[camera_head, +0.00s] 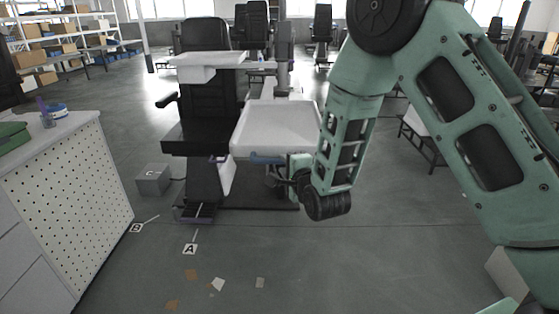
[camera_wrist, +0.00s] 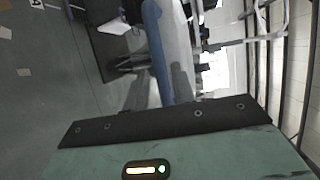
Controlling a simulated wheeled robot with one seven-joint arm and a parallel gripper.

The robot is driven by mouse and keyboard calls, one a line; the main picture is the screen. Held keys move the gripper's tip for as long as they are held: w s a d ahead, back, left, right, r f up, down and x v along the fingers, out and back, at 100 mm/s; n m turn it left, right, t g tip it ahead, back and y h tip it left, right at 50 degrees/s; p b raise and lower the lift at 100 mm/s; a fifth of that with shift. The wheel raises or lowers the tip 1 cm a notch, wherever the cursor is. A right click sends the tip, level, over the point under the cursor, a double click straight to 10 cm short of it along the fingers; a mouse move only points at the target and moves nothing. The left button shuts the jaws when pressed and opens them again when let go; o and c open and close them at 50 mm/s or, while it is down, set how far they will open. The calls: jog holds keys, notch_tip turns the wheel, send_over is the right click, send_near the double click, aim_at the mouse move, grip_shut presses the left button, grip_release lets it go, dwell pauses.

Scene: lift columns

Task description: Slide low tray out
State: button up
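The low tray (camera_head: 277,128) is a white, shallow tray on the chair unit, right of the black seat, with a blue handle (camera_head: 266,159) along its front edge. My gripper (camera_head: 287,165) is at the right end of this handle, partly hidden by my own wrist. In the wrist view, the blue handle (camera_wrist: 157,50) runs down toward my gripper, with the pale tray beside it. Blurred grey finger shapes lie close to the handle. I cannot tell whether they are closed on it.
A higher white tray (camera_head: 208,59) sits above and left of the low tray. A perforated white cabinet (camera_head: 75,205) stands at the left. A grey box (camera_head: 153,179) is on the floor near the chair base. The floor in front is open, with flat scraps and markers.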

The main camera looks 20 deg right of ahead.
aim_at(281, 162)
jog(key=shift+p+x, duration=0.3)
jog(key=shift+x, duration=2.05)
